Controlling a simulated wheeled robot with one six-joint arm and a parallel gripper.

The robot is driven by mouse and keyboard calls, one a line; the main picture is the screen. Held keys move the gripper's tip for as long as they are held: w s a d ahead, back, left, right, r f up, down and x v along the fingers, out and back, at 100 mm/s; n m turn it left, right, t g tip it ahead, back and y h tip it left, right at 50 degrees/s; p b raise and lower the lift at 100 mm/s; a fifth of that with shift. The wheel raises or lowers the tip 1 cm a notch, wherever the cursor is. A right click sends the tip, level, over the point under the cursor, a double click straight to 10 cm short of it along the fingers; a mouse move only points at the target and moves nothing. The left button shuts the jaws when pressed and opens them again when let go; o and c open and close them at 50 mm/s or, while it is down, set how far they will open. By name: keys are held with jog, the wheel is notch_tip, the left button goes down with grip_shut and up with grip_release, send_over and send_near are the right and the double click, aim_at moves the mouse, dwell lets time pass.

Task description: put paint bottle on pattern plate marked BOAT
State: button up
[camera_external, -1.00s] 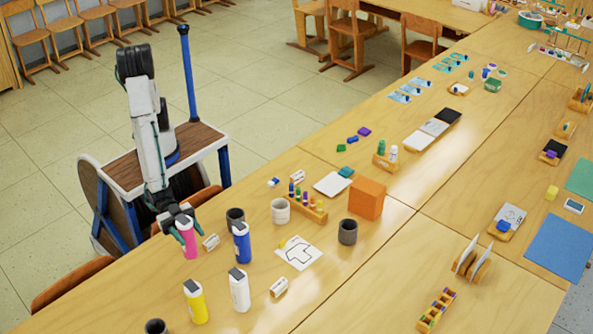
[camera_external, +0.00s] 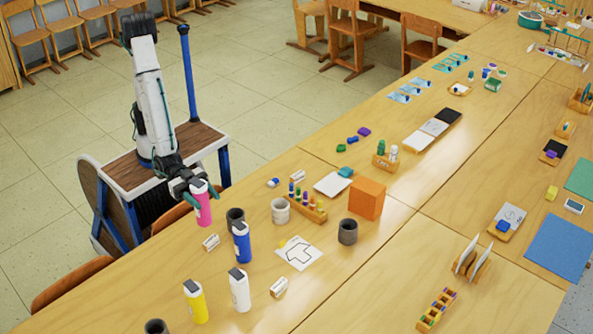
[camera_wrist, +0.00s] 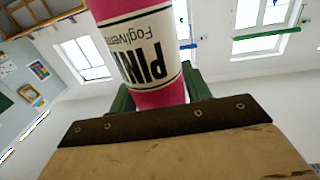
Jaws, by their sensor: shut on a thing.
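My gripper (camera_external: 196,190) is shut on a pink paint bottle (camera_external: 203,209) and holds it upright near the table's left edge, apparently above the surface. In the wrist view the pink bottle (camera_wrist: 160,97) stands between the green fingers, its white label reading "PINK". Blue (camera_external: 241,243), white (camera_external: 239,291) and yellow (camera_external: 194,302) bottles stand on the table. A white plate with a black outline (camera_external: 310,251) lies to the right of the blue bottle, with a small yellow thing at its upper left. Any word BOAT is too small to read.
Dark cups (camera_external: 347,232) and a pale cup (camera_external: 280,211) stand around the plate. An orange block (camera_external: 366,199) and a wooden rack of small bottles (camera_external: 318,213) are behind it. Small white label blocks (camera_external: 279,287) lie nearby.

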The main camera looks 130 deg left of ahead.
jog(key=a+n+y, duration=0.3)
jog(key=a+y, duration=0.2)
jog(key=a, duration=2)
notch_tip(320, 180, down, 15)
jog(key=d, duration=0.1)
jog(key=w+f, duration=0.2)
jog(key=w, duration=0.6)
jog(key=w+f, duration=0.3)
jog(key=w, duration=0.5)
jog(key=shift+w+a, duration=0.15)
jog(key=shift+a, duration=0.15)
jog(key=shift+f, duration=0.25)
jog(key=o, duration=1.2)
jog(key=shift+o, duration=0.3)
